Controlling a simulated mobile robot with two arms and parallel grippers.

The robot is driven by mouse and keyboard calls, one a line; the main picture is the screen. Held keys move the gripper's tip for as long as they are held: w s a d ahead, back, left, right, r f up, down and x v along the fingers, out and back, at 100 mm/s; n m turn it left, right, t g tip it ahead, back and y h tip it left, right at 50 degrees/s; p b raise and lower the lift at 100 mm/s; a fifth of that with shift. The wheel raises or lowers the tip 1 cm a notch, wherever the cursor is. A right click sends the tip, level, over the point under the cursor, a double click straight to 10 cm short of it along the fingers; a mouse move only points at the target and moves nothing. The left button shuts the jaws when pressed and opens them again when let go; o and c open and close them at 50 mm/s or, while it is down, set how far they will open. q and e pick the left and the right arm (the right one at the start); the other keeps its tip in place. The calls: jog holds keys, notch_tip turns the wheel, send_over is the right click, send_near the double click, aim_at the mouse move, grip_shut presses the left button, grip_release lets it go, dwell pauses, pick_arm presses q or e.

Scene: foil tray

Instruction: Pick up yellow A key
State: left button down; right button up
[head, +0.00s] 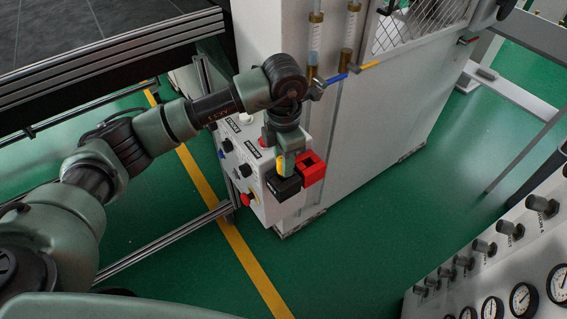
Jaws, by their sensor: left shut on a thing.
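My left gripper (287,163) reaches down in front of the white control box on the cabinet's lower left. It is shut on a small yellow piece, which looks like the yellow A key (281,166). Only a thin yellow strip shows; the letter cannot be read, and the hand hides the rest. A black block (284,188) lies just below the gripper in the picture, and a red block (312,169) with a dark opening is close on its right. I cannot tell whether the key touches either block. My right gripper is not in view.
A control box with buttons (246,171) and a red knob (248,199) sits close to the left gripper. The white cabinet (385,120) stands behind. A gauge panel (480,275) fills the lower right. Green floor (345,240) between is clear.

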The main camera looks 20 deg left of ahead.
pick_arm(q)
notch_tip(320, 180, up, 10)
jog(key=b, duration=0.3)
jog(key=shift+w, duration=0.1)
notch_tip(320, 180, up, 15)
jog(key=p, duration=0.4)
dwell(0.4)
